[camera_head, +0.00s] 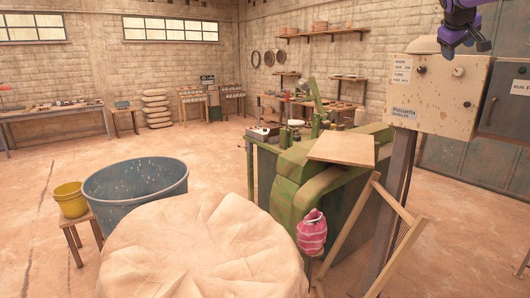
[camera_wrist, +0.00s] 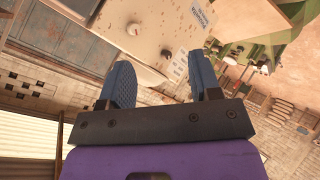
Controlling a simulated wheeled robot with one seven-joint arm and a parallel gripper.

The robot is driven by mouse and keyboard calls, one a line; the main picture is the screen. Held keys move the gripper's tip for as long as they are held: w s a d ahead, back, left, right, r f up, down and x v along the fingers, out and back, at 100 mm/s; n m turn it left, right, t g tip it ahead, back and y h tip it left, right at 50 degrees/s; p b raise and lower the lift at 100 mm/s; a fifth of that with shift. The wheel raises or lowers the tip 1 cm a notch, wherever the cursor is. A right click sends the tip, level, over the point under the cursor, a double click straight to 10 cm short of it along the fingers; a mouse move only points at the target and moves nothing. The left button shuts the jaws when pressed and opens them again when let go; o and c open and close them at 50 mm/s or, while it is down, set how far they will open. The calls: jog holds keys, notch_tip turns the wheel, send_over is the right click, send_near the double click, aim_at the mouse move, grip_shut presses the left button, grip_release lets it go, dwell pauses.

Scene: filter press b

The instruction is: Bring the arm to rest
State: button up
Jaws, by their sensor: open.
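My gripper (camera_head: 466,47) is at the top right of the head view, in front of and above the cream control box (camera_head: 432,92). In the wrist view my gripper (camera_wrist: 164,84) has its two blue fingers apart, with nothing between them. The control box also fills the upper middle of the wrist view (camera_wrist: 160,30), with a round knob (camera_wrist: 134,29) and a label. I cannot tell how far the fingertips are from the box. Most of my arm is outside the head view.
A grey cabinet (camera_head: 504,105) stands right of the control box. Below are a green machine (camera_head: 290,180), a leaning wooden frame (camera_head: 402,245) and a pink striped item (camera_head: 311,232). A large pale covered mound (camera_head: 205,245) and a blue tub (camera_head: 137,190) stand at front left. Open floor lies behind them.

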jog(key=s+a+f+y, duration=0.2)
jog(key=s+a+f, duration=0.4)
jog(key=s, duration=0.6)
jog(key=s+a+f+m+g+y, duration=0.1)
jog(key=s+a+f+y, duration=0.15)
jog(key=s+a, duration=0.65)
jog(key=s+a+f+y, duration=0.2)
jog(key=s+a+f, duration=0.3)
jog(key=s, duration=0.9)
jog(key=s+a+f+g, duration=0.1)
jog(key=s+a+f, duration=0.4)
jog(key=s+f, duration=0.5)
jog(key=shift+s+m, duration=0.4)
jog(key=shift+s, duration=0.25)
jog(key=shift+d+y, duration=0.1)
jog(key=shift+y, duration=0.15)
jog(key=shift+c, duration=0.5)
